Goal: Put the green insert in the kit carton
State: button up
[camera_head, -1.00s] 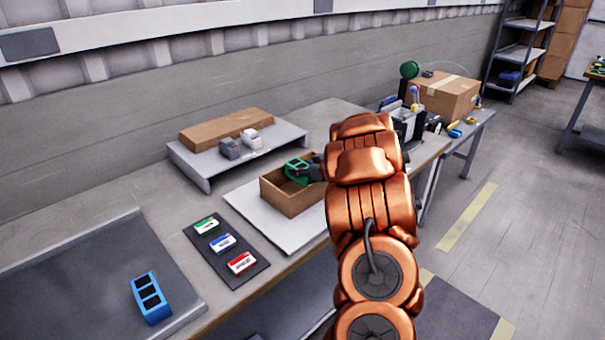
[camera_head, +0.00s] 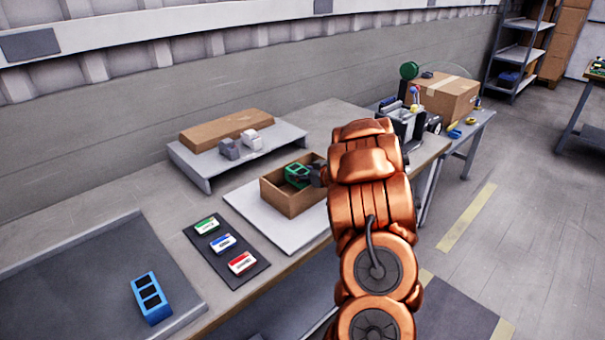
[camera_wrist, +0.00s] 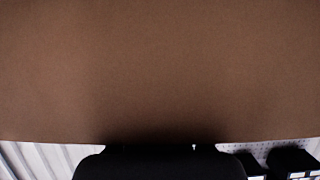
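The green insert (camera_head: 296,175), a small block with dark openings, is inside the open brown kit carton (camera_head: 289,202), near its back right part. Its lower part is hidden by the carton's front wall. My gripper (camera_head: 315,174) is at the carton's right side, with its dark end against or just beside the insert. My arm hides most of it, and I cannot see whether the fingers still grip. In the wrist view a brown surface, apparently carton board (camera_wrist: 160,65), fills most of the picture. The dark gripper body (camera_wrist: 160,165) shows at the bottom, and the insert does not show.
The carton stands on a white board (camera_head: 258,222). A dark strip with green, blue and red labelled pieces (camera_head: 222,243) lies to its left. A blue insert (camera_head: 151,298) lies on a grey mat (camera_head: 85,285). A low riser (camera_head: 205,172) holds a brown box and small grey blocks behind.

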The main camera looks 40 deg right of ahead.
jog(key=o, duration=0.4)
jog(key=shift+s+a+f, duration=0.1)
jog(key=shift+s+f, duration=0.05)
jog(key=shift+f, duration=0.25)
jog(key=shift+s+a+f, duration=0.1)
jog(key=shift+f, duration=0.3)
jog(key=shift+o, duration=0.2)
jog(key=shift+f, duration=0.1)
jog(key=shift+r, duration=0.5)
jog(key=r+v, duration=0.1)
jog(key=v, duration=1.1)
jog(key=shift+w, duration=0.2)
